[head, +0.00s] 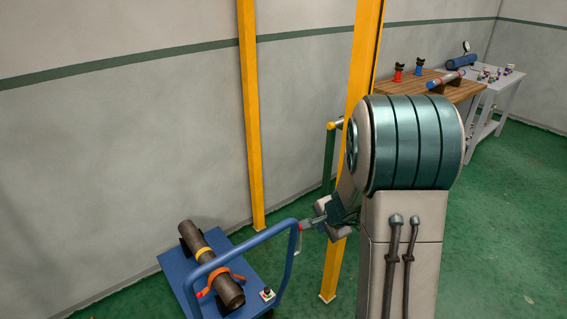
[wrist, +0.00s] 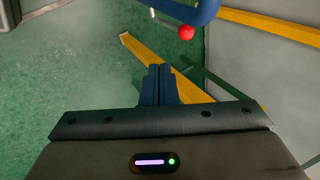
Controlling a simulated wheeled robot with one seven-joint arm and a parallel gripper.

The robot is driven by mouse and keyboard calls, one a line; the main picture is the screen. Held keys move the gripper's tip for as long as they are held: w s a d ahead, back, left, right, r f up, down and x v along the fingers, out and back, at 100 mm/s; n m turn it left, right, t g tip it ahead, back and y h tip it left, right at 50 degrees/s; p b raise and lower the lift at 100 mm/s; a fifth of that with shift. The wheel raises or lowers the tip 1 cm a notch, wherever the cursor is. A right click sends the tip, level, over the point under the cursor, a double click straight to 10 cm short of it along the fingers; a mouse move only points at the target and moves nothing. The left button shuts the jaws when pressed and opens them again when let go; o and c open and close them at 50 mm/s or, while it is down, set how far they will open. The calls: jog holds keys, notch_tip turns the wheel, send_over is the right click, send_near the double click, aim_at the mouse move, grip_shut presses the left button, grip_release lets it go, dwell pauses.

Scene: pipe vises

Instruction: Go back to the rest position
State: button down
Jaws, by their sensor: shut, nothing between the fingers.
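My gripper (head: 308,224) shows in the head view at the lower middle, just right of the cart's blue handle (head: 230,257). In the wrist view, my gripper's two dark blue fingers (wrist: 158,70) lie together, with nothing between them.
A blue cart (head: 172,262) carries a dark pipe (head: 202,252) with yellow and orange bands. Yellow posts (head: 250,120) stand near the wall. A wooden workbench (head: 405,88) and grey table (head: 510,83) stand at the back right. Green floor (head: 510,220) at right is clear.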

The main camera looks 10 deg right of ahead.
jog(key=s+a+r+n+g+y, duration=0.1)
jog(key=s+a+r+n+y, duration=0.1)
jog(key=s+a+r+n, duration=0.75)
jog(key=s+d+r+n+g+h, duration=0.1)
jog(key=s+r+n, duration=0.4)
jog(key=s, duration=1)
jog(key=shift+g+h, duration=0.5)
jog(key=shift+h, duration=0.5)
